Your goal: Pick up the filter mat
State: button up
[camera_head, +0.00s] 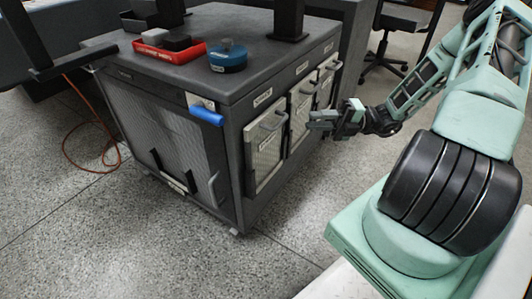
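No thing in view is plainly marked as the filter mat. A grey mesh panel (160,135), which may be it, sits in the left face of the dark cabinet (236,190). A blue grip (206,115) is at its upper right, a curved handle at its lower right and a pale label at its lower edge. Framed light panels with handles, such as the nearest one (266,148), sit in the cabinet's right face. My gripper (314,119) is beside that right face, pointing left, its fingers apart and nothing seen between them. Whether it touches a panel is unclear.
On the cabinet top are a red tray (170,57) with small blocks, a blue round container (228,57) and dark upright posts. An orange cable (97,165) lies on the floor at left. A chair stands at the back right. The speckled floor in front is clear.

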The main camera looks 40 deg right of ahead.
aim_at(284, 117)
jog(key=b+x, duration=0.5)
jog(key=x, duration=0.3)
jog(key=shift+w+a, duration=0.1)
jog(key=shift+w, duration=0.15)
jog(key=shift+w+a+r, duration=0.1)
jog(key=shift+a+r, duration=0.05)
jog(key=shift+a, duration=0.1)
jog(key=shift+c, duration=0.3)
grip_shut()
